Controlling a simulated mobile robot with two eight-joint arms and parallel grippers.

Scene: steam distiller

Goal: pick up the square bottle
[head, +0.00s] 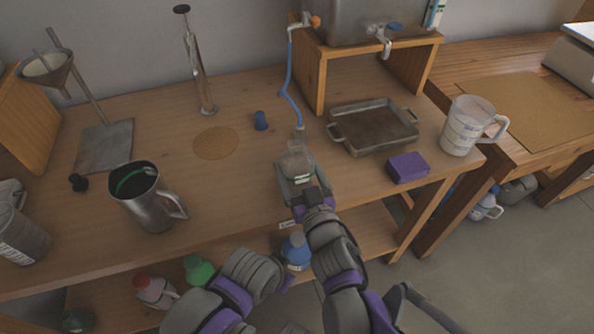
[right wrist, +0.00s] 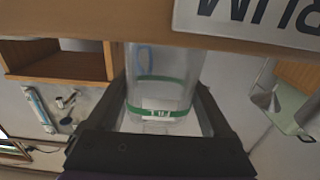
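The square bottle (head: 296,160) is clear and stands near the table's front edge, just below the end of a blue tube. In the right wrist view it (right wrist: 163,80) shows upside down, with a green band and a small label; its far end is cut off by the table edge. My right gripper (head: 298,172) reaches it from the front. Its two fingers (right wrist: 162,95) lie on either side of the bottle, very close to it; whether they press on it cannot be told. Of my left arm, only links show at the bottom; its gripper is not visible.
On the table (head: 255,205) are a metal jug (head: 148,205), a blue cap (head: 261,121), a metal tray (head: 374,130), a purple block (head: 407,167) and a measuring jug (head: 466,127). The blue tube (head: 289,83) hangs above the bottle. Capped bottles stand on the shelf below.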

